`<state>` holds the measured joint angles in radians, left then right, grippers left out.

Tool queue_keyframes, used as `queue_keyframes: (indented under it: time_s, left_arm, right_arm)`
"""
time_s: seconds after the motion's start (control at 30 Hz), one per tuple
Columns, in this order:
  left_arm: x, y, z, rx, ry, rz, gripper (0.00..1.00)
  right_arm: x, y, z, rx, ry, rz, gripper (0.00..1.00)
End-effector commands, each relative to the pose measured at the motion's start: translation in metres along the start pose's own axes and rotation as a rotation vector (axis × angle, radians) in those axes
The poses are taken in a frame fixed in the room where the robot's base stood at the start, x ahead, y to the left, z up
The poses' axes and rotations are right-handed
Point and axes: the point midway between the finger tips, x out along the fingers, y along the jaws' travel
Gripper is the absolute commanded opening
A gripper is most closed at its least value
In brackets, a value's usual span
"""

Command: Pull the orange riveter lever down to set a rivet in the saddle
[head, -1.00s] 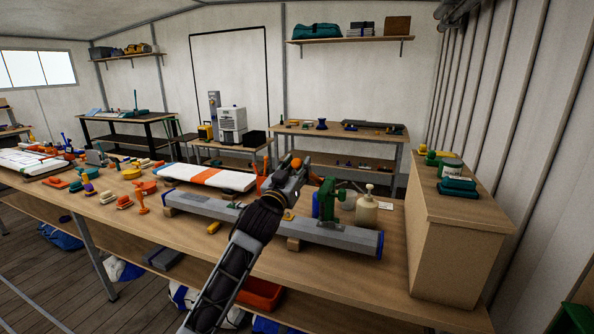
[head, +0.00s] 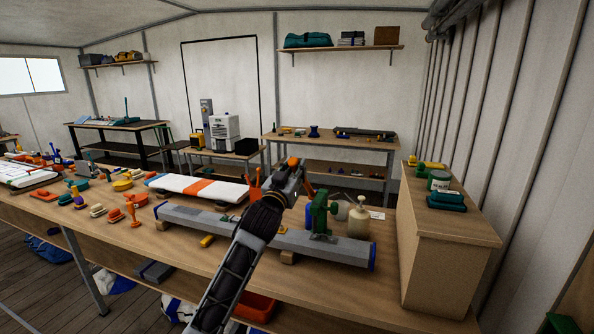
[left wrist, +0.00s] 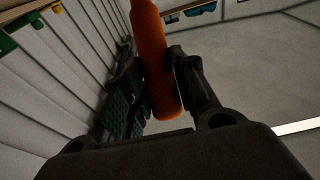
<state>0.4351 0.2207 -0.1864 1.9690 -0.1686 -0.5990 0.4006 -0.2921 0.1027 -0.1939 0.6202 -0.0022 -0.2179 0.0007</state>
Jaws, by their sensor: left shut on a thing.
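In the left wrist view an orange handle (left wrist: 160,65), the riveter lever, stands between the two fingers of my left gripper (left wrist: 162,85), which is shut on it. In the head view the left gripper (head: 292,176) is beside and above the green riveter (head: 320,213), with a small orange part of the lever (head: 293,161) at its tip. The riveter stands on the grey spar (head: 335,247) near its right end. The saddle and the riveter's nose cannot be made out. My right gripper is not in view.
The spar rests on wooden blocks (head: 287,257) on the bench. A white board with an orange stripe (head: 182,184) lies behind the spar. Small colourful parts lie to the left. A wooden cabinet (head: 440,260) stands at the right.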

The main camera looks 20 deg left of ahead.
Motion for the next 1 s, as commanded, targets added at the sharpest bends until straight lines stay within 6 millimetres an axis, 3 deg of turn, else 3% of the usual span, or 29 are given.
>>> queue_keyframes:
  time_s: [0.03,1.0]
  left_arm:
    - [0.003,-0.013,-0.002,0.011,-0.001,-0.024,0.00]
    - [0.073,0.000,-0.035,0.007,0.001,-0.022,0.00]
  right_arm:
    - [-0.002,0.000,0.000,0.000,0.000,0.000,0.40]
    - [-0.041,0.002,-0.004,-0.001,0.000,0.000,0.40]
